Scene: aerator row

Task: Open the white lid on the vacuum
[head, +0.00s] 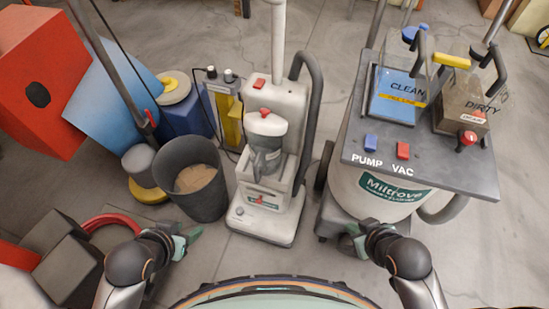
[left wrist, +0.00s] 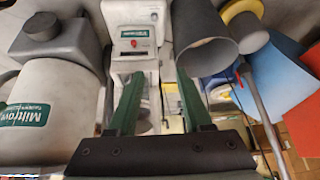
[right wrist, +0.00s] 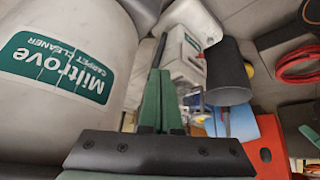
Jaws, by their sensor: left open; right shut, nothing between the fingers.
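The white upright vacuum (head: 245,215) stands in the middle of the head view. Its white lid (head: 267,124) sits on a dark clear canister (head: 266,157) on the vacuum's front and looks closed. A red button (head: 261,84) is above the lid. In the left wrist view the vacuum's base (left wrist: 132,14) lies ahead of the fingers, and the lid cannot be made out. My left gripper (head: 190,238) is open and empty, low and left of the vacuum. My right gripper (head: 357,238) is shut and empty, right of the vacuum's base; its fingers (right wrist: 160,95) also show in the right wrist view.
A dark bin (head: 190,150) stands close left of the vacuum. The Miltrove carpet cleaner (head: 375,195) with a grey top and two tanks stands close on the right. Red and blue boards (head: 40,75) and a red hose (head: 110,219) are at the left.

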